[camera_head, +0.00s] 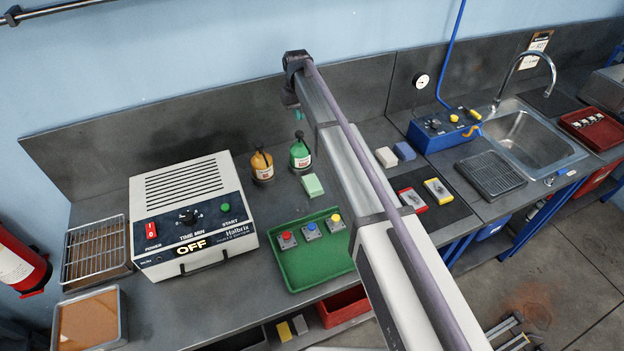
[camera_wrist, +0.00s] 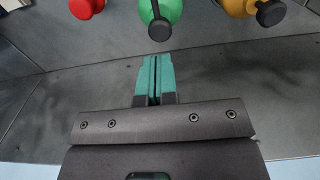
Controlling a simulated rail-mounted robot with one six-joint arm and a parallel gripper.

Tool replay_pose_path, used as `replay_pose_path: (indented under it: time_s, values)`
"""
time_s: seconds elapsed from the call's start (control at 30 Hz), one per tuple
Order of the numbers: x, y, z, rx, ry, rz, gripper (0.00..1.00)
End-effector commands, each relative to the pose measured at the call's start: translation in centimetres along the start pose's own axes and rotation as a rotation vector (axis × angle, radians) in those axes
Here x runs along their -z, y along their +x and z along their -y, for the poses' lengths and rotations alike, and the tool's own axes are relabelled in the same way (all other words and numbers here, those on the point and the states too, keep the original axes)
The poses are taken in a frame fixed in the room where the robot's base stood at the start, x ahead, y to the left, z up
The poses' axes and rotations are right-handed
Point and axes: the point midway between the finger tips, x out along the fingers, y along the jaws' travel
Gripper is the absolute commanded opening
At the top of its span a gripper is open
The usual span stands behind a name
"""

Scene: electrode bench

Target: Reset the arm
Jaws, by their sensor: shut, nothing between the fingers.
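My gripper (camera_wrist: 154,60) is shut and empty, its teal fingers together, with the tips just below the green bottle's dark top in the wrist view. In the head view the arm hides most of the gripper. The green bottle (camera_head: 300,157) and an orange bottle (camera_head: 262,166) stand upright on the bench; both also show in the wrist view, green (camera_wrist: 168,10) and orange (camera_wrist: 238,7). A red bottle (camera_wrist: 83,9) shows there too. I cannot read which holds soap. A flat red piece with a pale middle (camera_head: 413,200) lies on a dark mat; I cannot tell if it is the red rag.
A pale green block (camera_head: 313,185) lies before the bottles. A green tray (camera_head: 295,266) holds red, blue and yellow button-like pieces. A yellow piece (camera_head: 438,190) lies beside the red one. A sink (camera_head: 535,142) is at right.

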Motion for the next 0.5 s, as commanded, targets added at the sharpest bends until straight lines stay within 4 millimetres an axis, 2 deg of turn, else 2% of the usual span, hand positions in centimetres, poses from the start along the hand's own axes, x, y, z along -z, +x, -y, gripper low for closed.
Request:
replay_pose_path:
  time_s: [0.03,0.17,0.5]
  values:
    - [0.0,-1.4,0.0,0.000,0.000,0.000,0.00]
    - [0.0,-2.9,0.0,0.000,0.000,0.000,0.00]
    - [0.0,-2.7,0.0,0.000,0.013,0.000,0.00]
